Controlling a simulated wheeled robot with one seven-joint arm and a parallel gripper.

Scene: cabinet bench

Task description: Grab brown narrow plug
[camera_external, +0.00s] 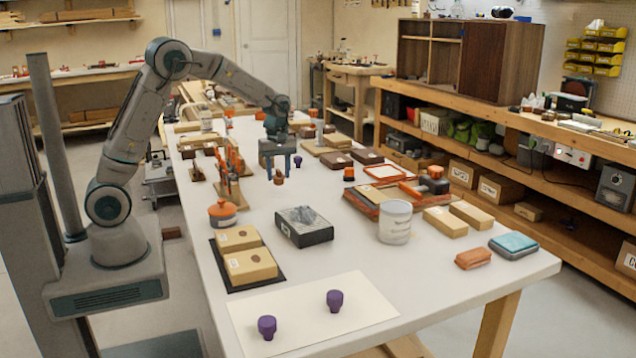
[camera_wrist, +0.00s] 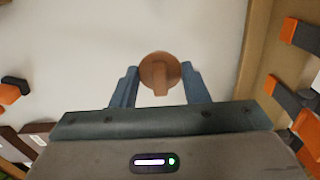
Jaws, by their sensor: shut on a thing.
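The brown narrow plug (camera_external: 278,178) is at the far middle of the white table, under my gripper (camera_external: 279,171). My gripper (camera_wrist: 159,78) points down and is shut on the plug. I cannot tell whether the plug is touching the table or slightly above it.
Orange clamps (camera_external: 232,160) stand just left of my gripper. A small purple plug (camera_external: 297,161) is close on its right. A black box (camera_external: 304,226), a white tub (camera_external: 395,222) and wooden blocks lie nearer. Two purple plugs (camera_external: 267,326) stand on a pale sheet (camera_external: 300,318).

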